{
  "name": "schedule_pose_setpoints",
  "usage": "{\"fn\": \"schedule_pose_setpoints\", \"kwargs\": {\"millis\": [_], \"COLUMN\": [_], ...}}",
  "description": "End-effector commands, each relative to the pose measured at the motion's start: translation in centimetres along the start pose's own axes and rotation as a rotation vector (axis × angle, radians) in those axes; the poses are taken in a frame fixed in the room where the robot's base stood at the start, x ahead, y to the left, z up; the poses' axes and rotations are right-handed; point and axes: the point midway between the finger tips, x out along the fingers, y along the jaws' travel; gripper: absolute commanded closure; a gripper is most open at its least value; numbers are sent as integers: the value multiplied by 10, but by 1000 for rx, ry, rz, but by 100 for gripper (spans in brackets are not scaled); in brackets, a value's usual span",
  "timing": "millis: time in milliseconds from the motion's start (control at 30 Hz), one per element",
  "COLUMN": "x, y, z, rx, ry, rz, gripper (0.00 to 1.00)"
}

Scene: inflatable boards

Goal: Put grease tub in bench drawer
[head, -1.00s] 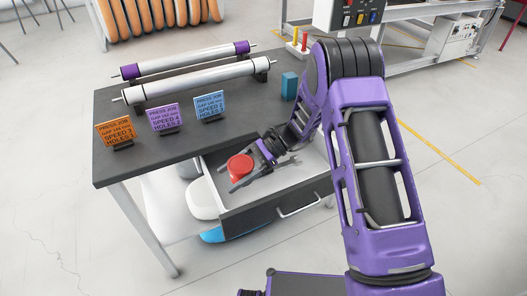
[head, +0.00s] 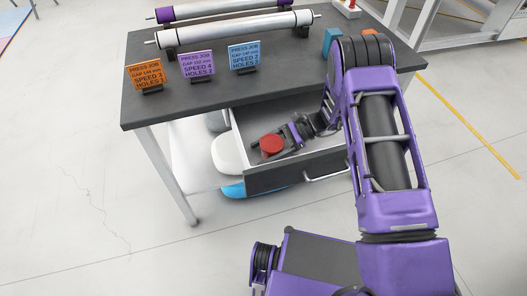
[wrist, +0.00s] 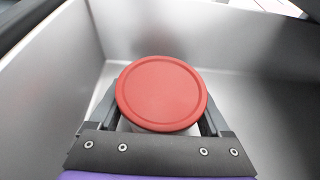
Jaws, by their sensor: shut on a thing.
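The grease tub (head: 271,146) has a round red lid and sits low inside the open bench drawer (head: 277,174). In the wrist view the red lid (wrist: 161,93) is between the two fingers, with a little of the pale tub body showing below it. My gripper (head: 283,147) is shut on the tub, inside the drawer walls. The drawer's inner wall (wrist: 45,80) is pale grey. Whether the tub's base touches the drawer floor is hidden.
The dark bench top (head: 290,75) overhangs the drawer. It carries orange (head: 145,77), purple (head: 197,66) and blue (head: 244,57) cards, rollers (head: 235,28) and a teal block (head: 331,41). White and blue items lie beneath the drawer. Floor on the left is clear.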

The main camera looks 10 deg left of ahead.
Motion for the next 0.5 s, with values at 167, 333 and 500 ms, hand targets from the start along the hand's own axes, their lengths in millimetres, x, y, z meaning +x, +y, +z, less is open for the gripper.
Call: {"fn": "schedule_pose_setpoints", "kwargs": {"millis": [167, 333, 500], "x": [-1, 0, 0], "y": [-1, 0, 0], "z": [1, -2, -2], "rx": [-2, -1, -1], "ry": [-1, 0, 0], "rz": [-1, -1, -1], "gripper": [89, 16, 0]}}
